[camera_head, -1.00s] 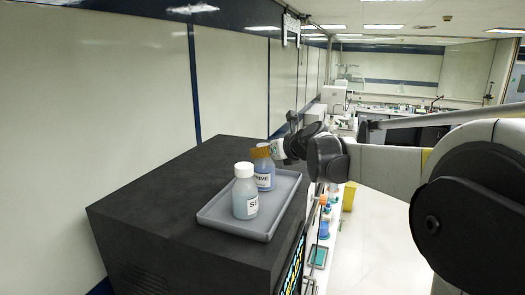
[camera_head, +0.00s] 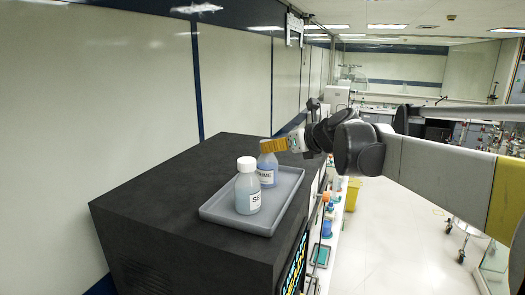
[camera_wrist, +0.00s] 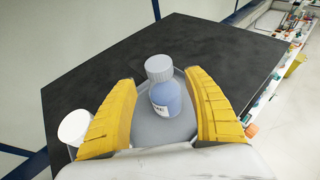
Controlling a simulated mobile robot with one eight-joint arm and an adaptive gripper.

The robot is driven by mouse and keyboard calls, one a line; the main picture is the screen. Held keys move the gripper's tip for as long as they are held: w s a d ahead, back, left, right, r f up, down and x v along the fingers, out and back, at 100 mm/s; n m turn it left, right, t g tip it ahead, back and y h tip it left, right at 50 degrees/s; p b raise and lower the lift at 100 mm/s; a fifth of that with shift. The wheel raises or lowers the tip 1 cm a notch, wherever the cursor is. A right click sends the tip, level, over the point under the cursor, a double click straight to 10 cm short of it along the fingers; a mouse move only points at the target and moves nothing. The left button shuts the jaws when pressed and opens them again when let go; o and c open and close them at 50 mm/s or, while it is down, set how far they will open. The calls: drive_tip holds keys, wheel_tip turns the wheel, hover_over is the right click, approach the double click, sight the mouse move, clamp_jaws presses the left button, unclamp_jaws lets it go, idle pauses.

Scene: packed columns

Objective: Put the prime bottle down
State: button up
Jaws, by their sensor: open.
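The prime bottle (camera_head: 267,172), pale blue with a label and a grey-white cap, stands upright in the grey tray (camera_head: 284,203) on top of the black instrument. In the wrist view the bottle (camera_wrist: 167,92) stands between and beyond my two yellow fingers, apart from both. My gripper (camera_head: 268,147) is open and empty, just above and to the right of the bottle in the head view. Its fingers hide part of the bottle's top there. A second bottle (camera_head: 247,188) with a white cap stands in front of it in the tray.
The black instrument (camera_head: 165,190) has bare top left of the tray. The second bottle's white cap (camera_wrist: 74,127) is close outside my left finger in the wrist view. A pale wall (camera_head: 95,95) runs behind. A lower bench with small items lies to the right.

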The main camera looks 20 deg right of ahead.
drive_tip(key=v, duration=0.5)
drive_tip(key=shift+s+b, duration=0.1)
drive_tip(key=shift+b, duration=0.2)
drive_tip(key=shift+d, duration=0.1)
idle(0.5)
